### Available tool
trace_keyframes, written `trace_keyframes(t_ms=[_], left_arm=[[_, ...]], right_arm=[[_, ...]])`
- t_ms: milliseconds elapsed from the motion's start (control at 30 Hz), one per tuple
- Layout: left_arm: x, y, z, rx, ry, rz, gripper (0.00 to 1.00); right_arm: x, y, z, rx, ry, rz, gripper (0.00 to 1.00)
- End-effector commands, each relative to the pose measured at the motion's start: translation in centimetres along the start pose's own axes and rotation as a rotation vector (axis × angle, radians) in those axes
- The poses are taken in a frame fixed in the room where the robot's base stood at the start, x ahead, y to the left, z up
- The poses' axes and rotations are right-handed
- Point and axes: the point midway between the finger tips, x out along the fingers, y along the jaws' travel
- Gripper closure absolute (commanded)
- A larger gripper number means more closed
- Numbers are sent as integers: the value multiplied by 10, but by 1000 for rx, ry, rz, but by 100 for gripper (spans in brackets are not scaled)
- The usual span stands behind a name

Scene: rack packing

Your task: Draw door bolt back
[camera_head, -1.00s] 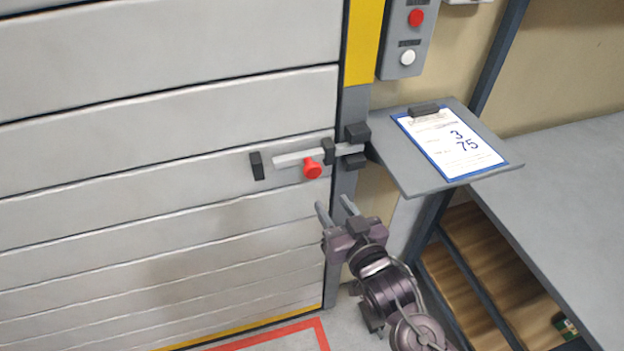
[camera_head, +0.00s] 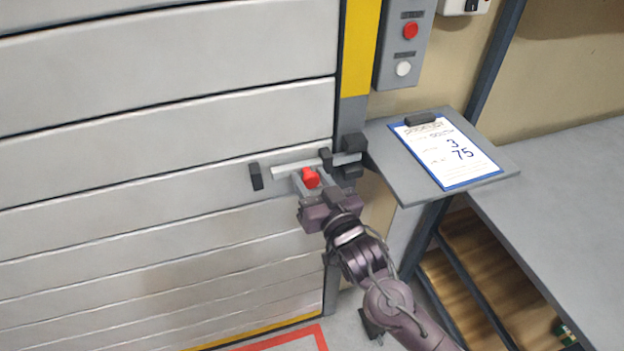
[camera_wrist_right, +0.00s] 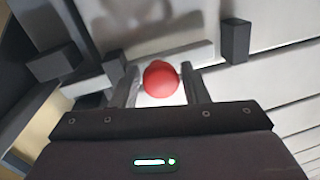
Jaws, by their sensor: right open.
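The door bolt (camera_head: 290,169) is a light grey bar lying across the slatted door, with a red knob (camera_head: 311,178) on it. Its right end reaches into the dark keeper (camera_head: 351,158) on the door post. My right gripper (camera_head: 309,181) is at the knob, with its fingers open on either side of it. In the right wrist view the red knob (camera_wrist_right: 161,79) sits between the two open fingertips (camera_wrist_right: 160,84), and the bolt (camera_wrist_right: 190,54) runs behind it. I cannot tell whether the fingers touch the knob. My left gripper is not in view.
A dark stop block (camera_head: 256,175) is on the door left of the bolt. A small shelf with a clipboard (camera_head: 446,150) juts out right of the keeper. A grey button box (camera_head: 405,45) is above, and a grey table (camera_head: 570,200) stands at the right.

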Motion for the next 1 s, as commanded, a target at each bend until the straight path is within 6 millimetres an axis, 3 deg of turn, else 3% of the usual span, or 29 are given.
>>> trace_keyframes(t_ms=[67, 400, 567, 800, 1000], left_arm=[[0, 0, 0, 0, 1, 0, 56], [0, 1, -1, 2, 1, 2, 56], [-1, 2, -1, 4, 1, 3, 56], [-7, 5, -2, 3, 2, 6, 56], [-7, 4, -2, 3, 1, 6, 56]], right_arm=[[0, 0, 0, 0, 0, 0, 59], [0, 0, 0, 0, -1, 0, 100], [0, -5, 1, 2, -1, -1, 100], [6, -47, 7, 7, -3, -4, 100], [7, -57, 10, 0, -3, -2, 100]])
